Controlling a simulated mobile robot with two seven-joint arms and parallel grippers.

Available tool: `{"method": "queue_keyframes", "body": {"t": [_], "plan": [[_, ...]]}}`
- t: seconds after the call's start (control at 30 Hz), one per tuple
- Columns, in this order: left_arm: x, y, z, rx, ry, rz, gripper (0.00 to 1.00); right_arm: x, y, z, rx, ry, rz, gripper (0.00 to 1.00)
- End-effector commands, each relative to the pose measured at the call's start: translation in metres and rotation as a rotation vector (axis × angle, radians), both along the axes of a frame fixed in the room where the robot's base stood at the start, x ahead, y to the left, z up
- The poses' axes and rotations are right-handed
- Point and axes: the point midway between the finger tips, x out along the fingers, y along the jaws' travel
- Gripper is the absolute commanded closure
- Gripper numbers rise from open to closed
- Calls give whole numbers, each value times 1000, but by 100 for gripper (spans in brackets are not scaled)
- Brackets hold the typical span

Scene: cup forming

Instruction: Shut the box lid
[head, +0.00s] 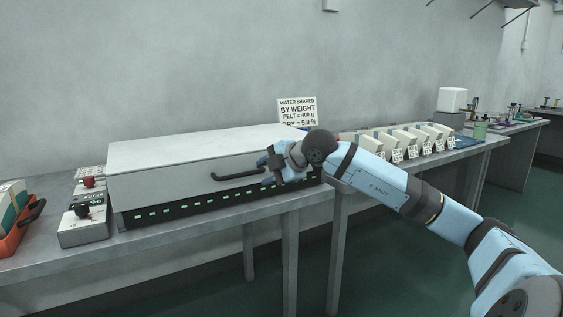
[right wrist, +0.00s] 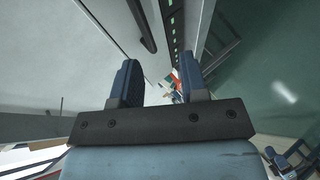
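The box (head: 200,163) is long and pale grey, on the table at the left. Its lid (head: 200,143) looks down, its lower edge along the dark base strip (head: 180,209) with a row of green lights; I cannot tell if a thin gap stays. A black bar handle (head: 236,174) is on the lid's front face, and it shows in the right wrist view (right wrist: 141,25). My right gripper (head: 268,167) is at the box's front, near the handle's right end. In the right wrist view, its fingers (right wrist: 160,83) stand apart with nothing held between them. My left gripper is out of view.
A control box with a red knob (head: 88,182) and a black knob (head: 82,211) stands left of the box. An orange crate (head: 18,235) is at the far left. A sign (head: 297,111) stands behind the box. Several labelled white holders (head: 410,143) line the right of the table.

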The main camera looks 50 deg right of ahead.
Motion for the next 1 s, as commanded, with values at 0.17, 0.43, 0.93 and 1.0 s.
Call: {"method": "queue_keyframes", "body": {"t": [0.17, 0.43, 0.93, 1.0], "plan": [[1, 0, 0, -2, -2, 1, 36, -21, -4, 12, -2, -1, -1, 60], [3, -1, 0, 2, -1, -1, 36, -41, -6, 27, 2, -6, -1, 60], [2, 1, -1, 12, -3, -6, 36, -45, -7, 30, 1, -7, -1, 60], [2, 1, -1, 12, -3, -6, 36, -45, -7, 30, 1, -7, -1, 60]]}}
